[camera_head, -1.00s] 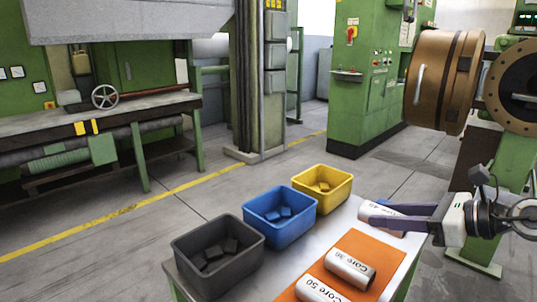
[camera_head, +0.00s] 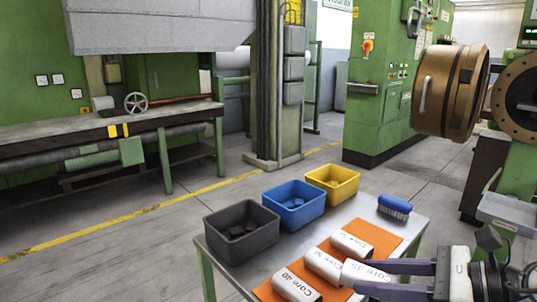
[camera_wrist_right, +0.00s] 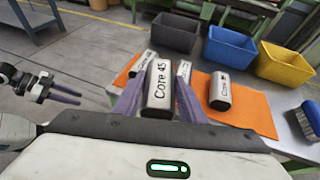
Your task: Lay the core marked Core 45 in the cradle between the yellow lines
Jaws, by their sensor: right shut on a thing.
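My right gripper (camera_head: 388,283) is shut on the white core marked Core 45 (camera_wrist_right: 159,84), seen between its purple fingers in the wrist view. In the head view this core (camera_head: 362,273) is at the lower right, in front of the orange mat, its label hard to read.
Other white cores, including Core 40 (camera_head: 298,286), lie on the orange mat (camera_head: 380,238). Grey (camera_head: 240,250), blue (camera_head: 294,222) and yellow (camera_head: 332,195) bins stand along the table's far left edge. A blue brush (camera_head: 394,207) lies at the far end. Open floor separates table and bench.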

